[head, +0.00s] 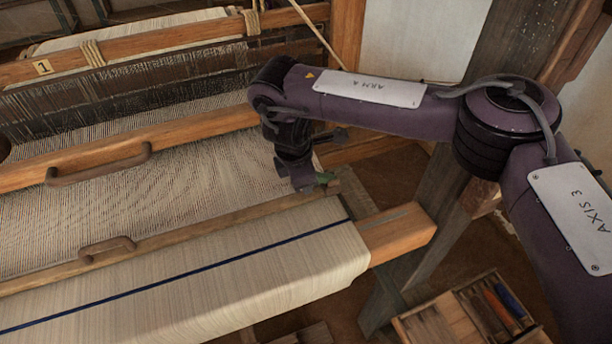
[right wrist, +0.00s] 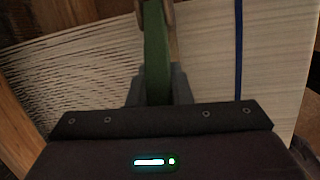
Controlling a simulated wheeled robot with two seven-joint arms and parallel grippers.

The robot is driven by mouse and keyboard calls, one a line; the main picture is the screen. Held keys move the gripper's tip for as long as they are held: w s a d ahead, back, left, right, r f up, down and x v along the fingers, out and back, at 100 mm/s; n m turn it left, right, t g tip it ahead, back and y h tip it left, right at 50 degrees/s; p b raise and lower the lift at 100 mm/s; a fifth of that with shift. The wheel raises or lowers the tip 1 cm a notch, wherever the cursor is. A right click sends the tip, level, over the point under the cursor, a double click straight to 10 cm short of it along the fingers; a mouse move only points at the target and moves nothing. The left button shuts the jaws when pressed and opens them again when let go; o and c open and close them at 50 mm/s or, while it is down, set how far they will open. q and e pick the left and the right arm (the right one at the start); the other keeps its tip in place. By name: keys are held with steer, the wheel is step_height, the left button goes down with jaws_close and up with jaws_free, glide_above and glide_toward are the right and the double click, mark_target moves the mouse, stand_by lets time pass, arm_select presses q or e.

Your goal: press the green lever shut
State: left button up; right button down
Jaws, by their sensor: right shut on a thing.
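The green lever (head: 325,177) is small in the head view, at the right end of the wooden bar (head: 200,226) in front of the warp. It is partly hidden by my right gripper (head: 314,187), which reaches down over it from above. In the right wrist view the green lever (right wrist: 157,50) runs up the middle as a green strip, between the grey fingers of my right gripper (right wrist: 158,88). The gripper is shut on it. How far the lever is tilted I cannot tell. My left gripper is not in view.
A roll of pale cloth (head: 210,285) with a blue stripe lies in front of the bar. The beater beam (head: 190,130) with its curved handle (head: 100,170) lies behind it. A tool box (head: 402,327) stands low at the right. A wooden post (head: 505,55) rises behind my arm.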

stand_by(0.5)
steer(key=c, duration=1.3)
jaws_free()
steer(key=b+v, duration=0.1)
steer(key=v, duration=0.6)
steer(key=shift+s+a+r, duration=0.15)
steer(key=shift+a+r, duration=0.05)
steer(key=shift+r, duration=0.1)
